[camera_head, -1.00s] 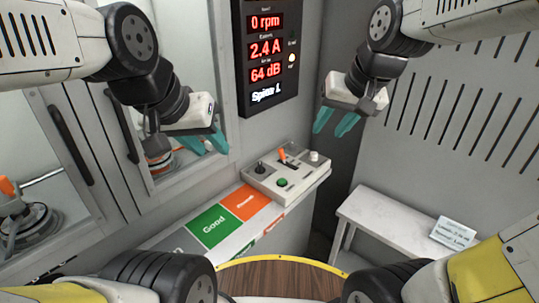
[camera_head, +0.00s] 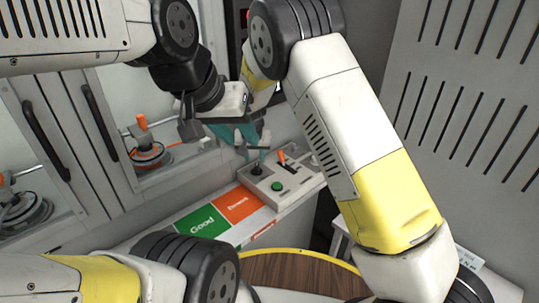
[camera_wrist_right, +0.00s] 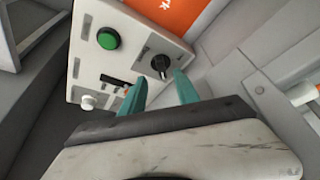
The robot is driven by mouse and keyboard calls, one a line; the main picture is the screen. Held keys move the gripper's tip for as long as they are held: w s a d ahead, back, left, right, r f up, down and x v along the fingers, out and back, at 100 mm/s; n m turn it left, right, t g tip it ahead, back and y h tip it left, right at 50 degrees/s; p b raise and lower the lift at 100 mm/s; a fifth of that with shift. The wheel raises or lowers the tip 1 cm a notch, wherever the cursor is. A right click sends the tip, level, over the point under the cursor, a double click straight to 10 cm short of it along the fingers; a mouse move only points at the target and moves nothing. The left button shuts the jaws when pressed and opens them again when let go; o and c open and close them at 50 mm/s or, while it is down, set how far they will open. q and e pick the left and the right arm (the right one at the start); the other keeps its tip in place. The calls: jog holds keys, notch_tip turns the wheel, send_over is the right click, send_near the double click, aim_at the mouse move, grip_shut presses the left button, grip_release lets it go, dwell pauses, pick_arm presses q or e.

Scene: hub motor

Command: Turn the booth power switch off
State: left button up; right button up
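The grey control box (camera_head: 285,180) stands on the ledge below the booth window. It carries a black rotary knob (camera_wrist_right: 160,65), a green button (camera_wrist_right: 108,38), an orange-tipped lever (camera_head: 282,157) and a white knob (camera_wrist_right: 88,103). I cannot read which control is the power switch. My right gripper (camera_wrist_right: 159,82) is open above the box; its teal fingers point toward the black knob, one to each side in the wrist view. I cannot tell whether they touch it. My left gripper (camera_head: 222,131) is just above and left of the right one, its fingers partly hidden.
A green "Good" panel (camera_head: 202,222) and an orange panel (camera_head: 240,204) lie left of the box. Glazed doors with dark handles (camera_head: 45,140) are at the left. My right arm covers much of the centre and the display. The two grippers are very close together.

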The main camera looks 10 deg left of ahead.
aim_at(256, 169)
jog(key=x, duration=0.8)
grip_shut()
